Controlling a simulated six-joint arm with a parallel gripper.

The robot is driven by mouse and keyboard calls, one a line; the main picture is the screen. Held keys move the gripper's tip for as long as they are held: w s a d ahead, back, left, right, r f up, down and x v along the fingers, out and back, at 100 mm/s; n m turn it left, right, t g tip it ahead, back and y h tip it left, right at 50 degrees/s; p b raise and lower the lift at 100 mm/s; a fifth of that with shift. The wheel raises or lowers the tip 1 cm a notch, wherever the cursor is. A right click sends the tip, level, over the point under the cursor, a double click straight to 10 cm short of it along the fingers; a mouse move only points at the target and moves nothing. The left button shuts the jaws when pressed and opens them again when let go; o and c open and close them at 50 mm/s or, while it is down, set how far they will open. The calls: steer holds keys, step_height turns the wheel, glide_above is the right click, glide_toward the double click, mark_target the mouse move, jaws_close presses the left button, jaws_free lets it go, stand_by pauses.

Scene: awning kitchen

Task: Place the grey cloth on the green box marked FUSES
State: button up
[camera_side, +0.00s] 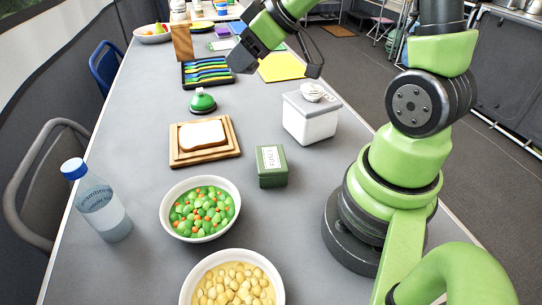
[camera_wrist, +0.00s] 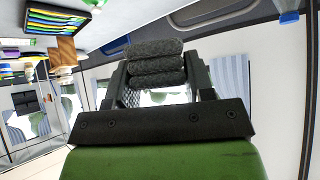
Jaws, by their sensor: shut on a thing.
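My gripper (camera_side: 243,56) is raised over the far half of the table, well beyond the green box. In the wrist view its jaws (camera_wrist: 156,78) are shut on the grey cloth (camera_wrist: 155,62), a dark textured, folded or rolled bundle. I cannot make out the cloth clearly in the side view. The green box marked FUSES (camera_side: 271,167) stands upright near the middle of the table, its label on top and nothing resting on it.
A white bin with a grey lid (camera_side: 310,118) stands behind the box to the right. A bread board (camera_side: 205,156) lies left, bowls of peas (camera_side: 200,209) and potatoes (camera_side: 232,285) in front. A bottle (camera_side: 100,205) and bell (camera_side: 202,101) stand left.

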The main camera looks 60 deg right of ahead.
steer(key=s+a+f+n+g+y, duration=0.3)
steer(key=s+f+n+g+y, duration=0.25)
steer(key=n, duration=0.45)
glide_toward(259, 164)
steer(key=shift+n+y, duration=0.25)
steer(key=shift+n, duration=0.15)
steer(key=shift+x, duration=2.6)
steer(key=shift+d+f, duration=0.1)
steer(key=shift+f, duration=0.05)
steer(key=shift+f, duration=0.1)
steer(key=o, duration=1)
